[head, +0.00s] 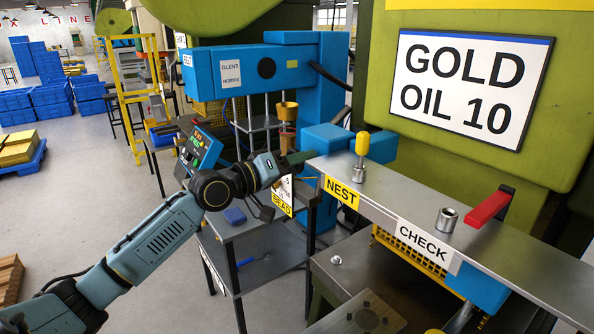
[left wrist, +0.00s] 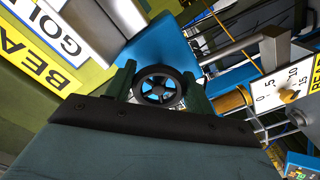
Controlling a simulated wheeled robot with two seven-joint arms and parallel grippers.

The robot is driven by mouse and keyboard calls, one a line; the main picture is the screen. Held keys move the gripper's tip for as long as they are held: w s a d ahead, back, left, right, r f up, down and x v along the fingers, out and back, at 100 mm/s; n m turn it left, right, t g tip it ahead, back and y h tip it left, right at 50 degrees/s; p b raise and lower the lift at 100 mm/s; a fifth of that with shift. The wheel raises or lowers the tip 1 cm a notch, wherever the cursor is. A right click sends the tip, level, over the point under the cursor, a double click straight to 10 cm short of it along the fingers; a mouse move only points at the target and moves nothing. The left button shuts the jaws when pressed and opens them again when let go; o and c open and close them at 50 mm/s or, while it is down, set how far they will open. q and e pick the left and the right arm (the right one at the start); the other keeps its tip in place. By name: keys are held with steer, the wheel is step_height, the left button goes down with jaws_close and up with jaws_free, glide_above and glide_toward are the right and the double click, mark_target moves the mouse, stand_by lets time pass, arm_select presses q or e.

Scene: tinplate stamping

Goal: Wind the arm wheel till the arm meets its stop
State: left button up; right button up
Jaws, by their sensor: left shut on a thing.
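The arm wheel (left wrist: 158,70) is a small dark handwheel with spokes, and blue shows between them. In the left wrist view it sits between the two green fingers of my left gripper (left wrist: 157,86), which is shut on it. In the head view my left gripper (head: 296,158) reaches to the blue machine (head: 325,90), beside its blue block, and hides the wheel. A white scale plate (left wrist: 285,92) marked 0, 5, 10 and 15 is at the right of the wrist view; its exact reading is unclear. I cannot make out the arm's stop. My right gripper is not in view.
A steel bench (head: 400,205) labelled NEST and CHECK runs along the right, with a yellow-topped plug (head: 361,150), a metal cup (head: 446,219) and a red handle (head: 490,206). A small grey table (head: 270,240) stands below my left gripper. Open floor lies at the left.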

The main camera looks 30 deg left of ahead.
arm_select(q)
steer(key=m+b, duration=0.1)
steer(key=m, duration=0.3)
steer(key=shift+a+f+m+b, duration=0.1)
steer(key=shift+f+m+b, duration=0.05)
steer(key=shift+m+b, duration=0.2)
steer(key=shift+m, duration=0.95)
steer(key=shift+w+a+m, duration=0.1)
steer(key=shift+m, duration=0.8)
steer(key=m+p, duration=0.1)
steer(key=m, duration=0.2)
steer(key=shift+m+p, duration=0.3)
steer(key=shift+p, duration=0.05)
steer(key=m+p, duration=0.2)
steer(key=m, duration=0.3)
steer(key=shift+a+p, duration=0.15)
steer(key=shift+p, duration=0.25)
steer(key=m+p, duration=0.1)
steer(key=m, duration=0.3)
steer(key=shift+r, duration=0.2)
steer(key=shift+w+a+m+p, duration=0.1)
steer(key=shift+m+p, duration=0.4)
steer(key=shift+m, duration=1.2)
